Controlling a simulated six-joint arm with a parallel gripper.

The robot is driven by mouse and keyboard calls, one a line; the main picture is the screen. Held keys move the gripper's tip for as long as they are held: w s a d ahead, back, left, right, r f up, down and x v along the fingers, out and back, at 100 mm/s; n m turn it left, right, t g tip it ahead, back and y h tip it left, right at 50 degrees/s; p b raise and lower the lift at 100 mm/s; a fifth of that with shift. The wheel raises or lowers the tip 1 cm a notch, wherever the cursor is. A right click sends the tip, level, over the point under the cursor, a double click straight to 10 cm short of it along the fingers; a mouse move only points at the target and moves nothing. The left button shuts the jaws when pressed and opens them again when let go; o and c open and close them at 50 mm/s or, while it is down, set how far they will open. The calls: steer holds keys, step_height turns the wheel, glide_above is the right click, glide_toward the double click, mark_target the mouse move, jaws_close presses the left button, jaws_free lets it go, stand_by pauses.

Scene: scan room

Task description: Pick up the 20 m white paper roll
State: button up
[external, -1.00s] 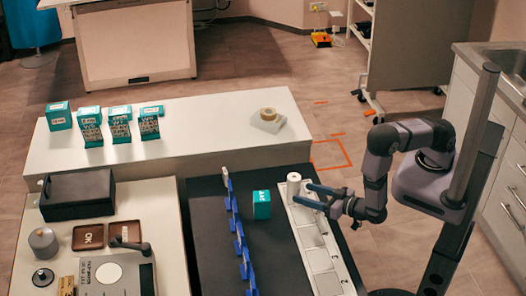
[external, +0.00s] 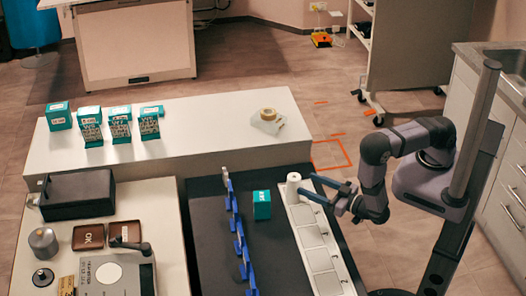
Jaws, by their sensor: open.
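The white paper roll (external: 293,186) stands upright at the far end of a white strip with marked squares (external: 311,239), on the dark table. My gripper (external: 325,188) is to the right of the roll, its two blue-grey fingers spread apart and pointing left toward it. The fingers look empty. From this angle I cannot tell exactly how far the fingertips are from the roll.
A teal box (external: 261,205) stands left of the strip, beside a row of blue holders (external: 237,235). A white raised shelf (external: 190,146) behind carries several teal boxes and a beige tape roll (external: 268,114). A black case (external: 78,194) lies left.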

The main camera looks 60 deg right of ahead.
mark_target(299, 179)
steer(key=shift+w+f, duration=0.15)
steer(key=shift+w, duration=1.15)
steer(key=shift+w+f, duration=0.1)
steer(key=shift+w, duration=1.2)
steer(key=shift+c, duration=0.7)
steer(key=c, duration=1.1)
